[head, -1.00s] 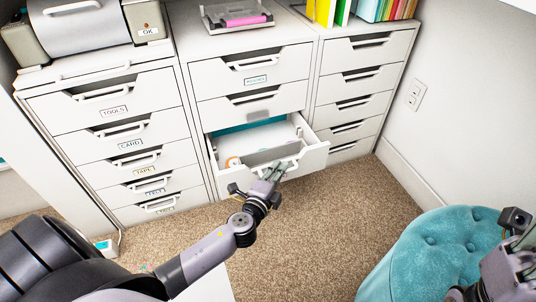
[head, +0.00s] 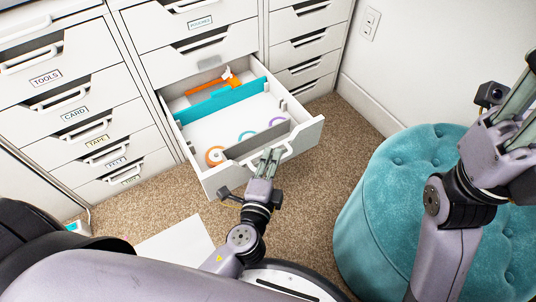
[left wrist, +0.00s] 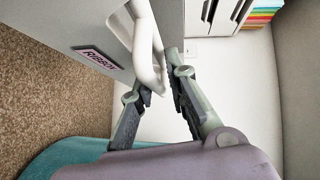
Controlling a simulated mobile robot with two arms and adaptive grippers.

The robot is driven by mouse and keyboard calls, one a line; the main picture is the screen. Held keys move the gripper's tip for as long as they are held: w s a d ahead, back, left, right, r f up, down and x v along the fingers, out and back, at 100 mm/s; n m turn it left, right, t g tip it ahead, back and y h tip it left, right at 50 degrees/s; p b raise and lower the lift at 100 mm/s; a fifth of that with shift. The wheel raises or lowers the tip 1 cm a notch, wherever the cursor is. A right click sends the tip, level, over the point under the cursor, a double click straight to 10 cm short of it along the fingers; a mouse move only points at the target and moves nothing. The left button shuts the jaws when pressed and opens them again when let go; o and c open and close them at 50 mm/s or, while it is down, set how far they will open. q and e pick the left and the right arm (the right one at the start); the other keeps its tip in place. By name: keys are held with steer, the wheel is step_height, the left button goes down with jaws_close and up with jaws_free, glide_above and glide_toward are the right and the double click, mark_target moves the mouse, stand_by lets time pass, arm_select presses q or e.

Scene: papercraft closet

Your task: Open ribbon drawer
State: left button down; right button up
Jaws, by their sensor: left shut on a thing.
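The ribbon drawer (head: 307,137) is a white drawer low in the middle cabinet and stands well out. Its front bears a purple-edged RIBBON label (left wrist: 98,60) in the left wrist view. Inside are a teal divider (head: 220,99), a grey divider (head: 257,139), an orange item (head: 207,87) and several coloured rolls. My left gripper (head: 270,156) is shut on the white drawer handle (head: 289,150); in the left wrist view the handle (left wrist: 148,45) passes between its fingers. My right gripper (head: 520,110) is raised at the right edge, partly cut off, away from the drawer.
A teal tufted stool (head: 385,205) stands at the right, under my right arm. Closed drawers of the left cabinet (head: 70,90) and right cabinet (head: 305,50) flank the open drawer. A white sheet (head: 175,250) lies on the brown carpet (head: 135,215).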

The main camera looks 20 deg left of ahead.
arm_select(q)
steer(key=shift+s+f, duration=0.15)
steer(key=shift+f, duration=0.3)
steer(key=c, duration=1.9)
jaws_free()
steer(key=shift+o, duration=1.1)
steer(key=shift+r, duration=0.1)
steer(key=s+r, duration=0.1)
steer(key=s, duration=1)
steer(key=shift+s+d+r, duration=0.35)
steer(key=shift+d+r, duration=0.05)
